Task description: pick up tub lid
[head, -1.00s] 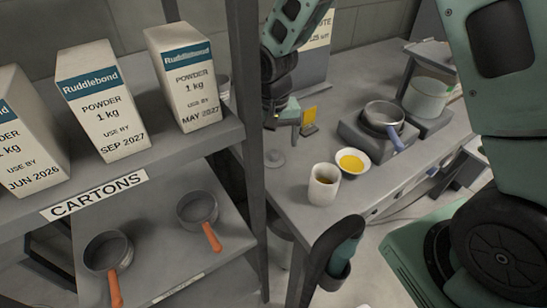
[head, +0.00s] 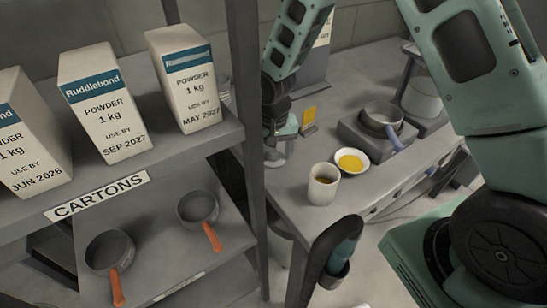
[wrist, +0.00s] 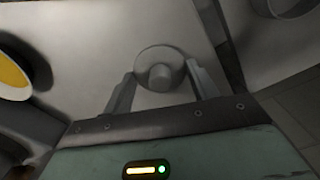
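The tub lid (wrist: 160,74) is a grey disc with a round knob, lying flat on the grey worktop. In the wrist view it sits between the tips of my gripper's two spread fingers, with the knob near the middle. My gripper (wrist: 160,70) is open, and I see no clear contact with the lid. In the head view my gripper (head: 277,143) is low over the worktop behind the shelf post. There the lid (head: 273,162) shows only partly beneath it.
The shelf post (head: 248,120) stands close left of my gripper, with cartons (head: 100,105) on the shelf.

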